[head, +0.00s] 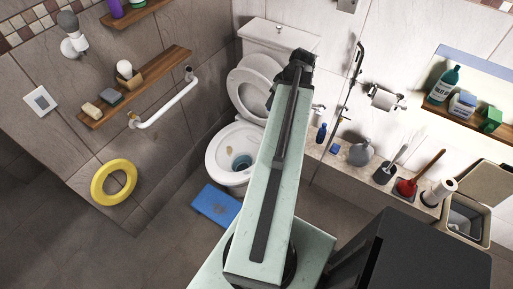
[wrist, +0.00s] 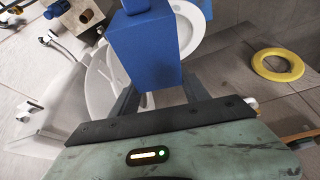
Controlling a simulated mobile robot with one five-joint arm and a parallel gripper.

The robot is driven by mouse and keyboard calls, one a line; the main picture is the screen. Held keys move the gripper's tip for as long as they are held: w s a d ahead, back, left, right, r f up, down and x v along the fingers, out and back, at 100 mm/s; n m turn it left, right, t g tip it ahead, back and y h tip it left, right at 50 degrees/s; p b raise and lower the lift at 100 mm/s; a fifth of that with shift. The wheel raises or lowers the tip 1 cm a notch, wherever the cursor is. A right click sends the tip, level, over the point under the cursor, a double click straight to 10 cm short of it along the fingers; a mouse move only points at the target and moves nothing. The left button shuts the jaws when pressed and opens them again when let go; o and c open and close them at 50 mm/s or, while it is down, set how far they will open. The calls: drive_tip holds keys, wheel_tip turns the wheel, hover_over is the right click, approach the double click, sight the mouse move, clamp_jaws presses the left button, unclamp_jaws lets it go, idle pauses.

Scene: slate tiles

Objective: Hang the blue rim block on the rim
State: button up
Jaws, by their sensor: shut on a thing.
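My gripper (wrist: 158,92) is shut on a blue block (wrist: 146,48), which sits between the two fingers in the wrist view. In the head view my gripper (head: 297,66) is in front of the raised lid and tank side of the toilet; the arm hides most of the held block there. The toilet rim (head: 217,153) is a white oval around the open bowl, left of my arm. In the wrist view part of the rim (wrist: 198,44) shows right of the block, which covers some of it. The block appears apart from the rim.
A yellow ring (head: 97,186) stands by the left wall and a blue mat (head: 214,205) lies before the toilet. A white grab bar (head: 168,106) is on the left wall. A ledge at right holds a plunger (head: 406,187), brushes and bottles.

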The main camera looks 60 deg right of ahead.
drive_tip(key=w+d+f+b, duration=0.1)
drive_tip(key=w+f+b, duration=0.2)
drive_tip(key=f+b, duration=0.9)
drive_tip(key=w+d+f+n+b, duration=0.1)
drive_tip(key=w+f+b, duration=0.3)
drive_tip(key=f+b, duration=0.8)
drive_tip(key=w+d+f+n+y+b, duration=0.1)
drive_tip(key=w+d+f+b, duration=0.1)
drive_tip(key=f+b, duration=1.1)
drive_tip(key=x, duration=0.3)
drive_tip(key=shift+w+f, duration=0.25)
drive_tip(key=shift+w, duration=0.05)
drive_tip(key=shift+d, duration=0.1)
wheel_tip(320, 180, down, 11)
drive_tip(key=b, duration=1.1)
drive_tip(key=shift+f, duration=0.2)
drive_tip(key=o, duration=1.4)
drive_tip(key=shift+o, duration=0.2)
drive_tip(key=shift+r, duration=0.15)
